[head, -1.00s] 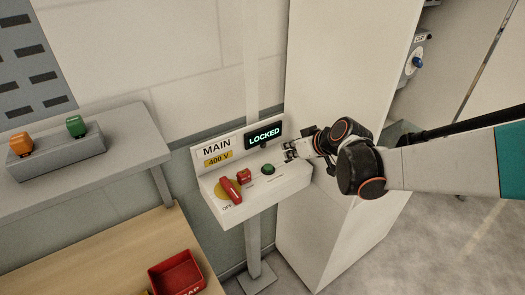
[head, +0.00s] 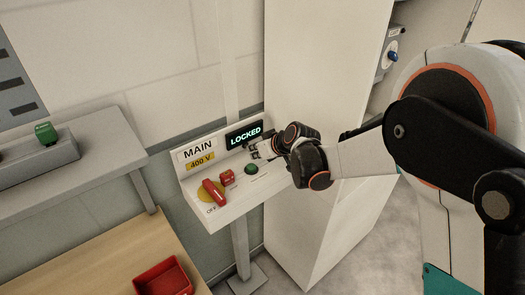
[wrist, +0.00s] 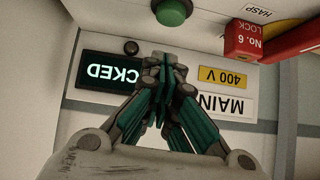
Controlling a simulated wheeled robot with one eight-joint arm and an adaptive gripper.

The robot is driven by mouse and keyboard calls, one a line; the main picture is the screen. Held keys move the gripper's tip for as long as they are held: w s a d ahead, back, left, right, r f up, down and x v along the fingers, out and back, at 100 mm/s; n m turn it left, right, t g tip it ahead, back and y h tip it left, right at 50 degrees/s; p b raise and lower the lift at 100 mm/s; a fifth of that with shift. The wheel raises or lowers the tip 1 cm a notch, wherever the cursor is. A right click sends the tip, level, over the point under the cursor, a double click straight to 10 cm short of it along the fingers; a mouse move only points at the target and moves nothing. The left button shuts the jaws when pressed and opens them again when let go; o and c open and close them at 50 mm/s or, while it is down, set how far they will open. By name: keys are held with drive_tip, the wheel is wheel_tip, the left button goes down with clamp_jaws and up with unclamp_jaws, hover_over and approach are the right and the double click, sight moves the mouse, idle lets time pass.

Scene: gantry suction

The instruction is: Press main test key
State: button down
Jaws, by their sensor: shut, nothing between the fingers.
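The MAIN panel (head: 232,204) is a white sloped box on a post, with a lit display (head: 244,135) reading LOCKED. A green round button (head: 251,169) sits on its sloped top, and it also shows at the top of the wrist view (wrist: 173,12). A small dark round button (wrist: 131,47) sits beside the display in the wrist view. A red handle (head: 213,191) points at OFF, next to a red lock (head: 227,177) marked No. 6. My gripper (head: 254,151) is shut and empty above the panel, between display and green button. Contact cannot be told.
A tall white cabinet (head: 320,110) stands right behind the panel. A grey shelf (head: 85,160) with a green switch (head: 45,133) is at the left. A red bin (head: 162,279) sits on the wooden bench (head: 105,255) below. A blue knob (head: 392,56) shows at the back right.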

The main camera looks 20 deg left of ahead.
sight(254, 168)
drive_tip(key=shift+w+a+f+b, duration=0.1)
drive_tip(key=shift+a+f+b, duration=0.1)
drive_tip(key=shift+f, duration=0.9)
drive_tip(key=shift+a+f+b, duration=0.15)
drive_tip(key=shift+a+f, duration=0.05)
drive_tip(key=shift+f, duration=0.9)
